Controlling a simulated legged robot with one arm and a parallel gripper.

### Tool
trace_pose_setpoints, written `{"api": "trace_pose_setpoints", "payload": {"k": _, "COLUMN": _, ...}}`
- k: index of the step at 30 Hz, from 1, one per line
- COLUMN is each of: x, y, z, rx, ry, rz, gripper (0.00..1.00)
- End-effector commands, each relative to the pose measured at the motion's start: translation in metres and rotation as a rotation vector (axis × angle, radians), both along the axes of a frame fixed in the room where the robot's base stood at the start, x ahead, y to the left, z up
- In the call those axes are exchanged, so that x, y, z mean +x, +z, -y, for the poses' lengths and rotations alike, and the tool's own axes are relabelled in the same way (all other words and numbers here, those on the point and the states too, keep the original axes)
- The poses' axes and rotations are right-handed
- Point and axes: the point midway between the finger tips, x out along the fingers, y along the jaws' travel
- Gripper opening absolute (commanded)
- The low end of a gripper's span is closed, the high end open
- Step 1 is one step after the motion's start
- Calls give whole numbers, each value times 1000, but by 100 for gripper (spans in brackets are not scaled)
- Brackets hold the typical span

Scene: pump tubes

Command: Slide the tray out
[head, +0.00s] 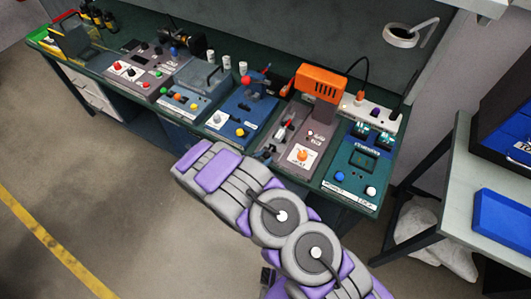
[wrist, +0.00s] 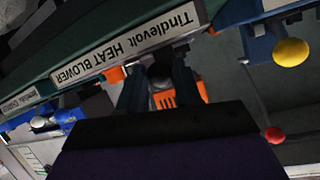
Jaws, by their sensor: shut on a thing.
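The wrist view is upside down. It shows my gripper (wrist: 160,88) at the front of the station labelled "HEAT BLOWER" (wrist: 130,46). Its two dark fingers are shut on a small dark part (wrist: 161,72), which looks like a handle just by the label strip. Most of that part is hidden by the fingers. I cannot make out the tray itself or how far out it is. In the head view my gripper (head: 268,152) is at the front edge of the grey heat blower panel (head: 296,138). The orange blower (head: 319,82) stands at the back of that panel.
A blue station (head: 238,120) with a yellow knob is left of the gripper. A green station (head: 356,165) with blue and white knobs is on its right. A side table (head: 455,190) with a blue bin (head: 505,222) stands at the right. The floor (head: 110,190) before the bench is clear.

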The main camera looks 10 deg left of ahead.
Motion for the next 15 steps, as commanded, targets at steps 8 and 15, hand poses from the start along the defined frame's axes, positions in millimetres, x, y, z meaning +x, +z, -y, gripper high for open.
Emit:
{"api": "trace_pose_setpoints", "payload": {"k": 8, "x": 1, "y": 1, "z": -1, "rx": 2, "ry": 2, "rz": 4, "gripper": 40}}
{"api": "trace_pose_setpoints", "payload": {"k": 15, "x": 1, "y": 1, "z": 0, "rx": 2, "ry": 1, "rz": 2, "gripper": 58}}
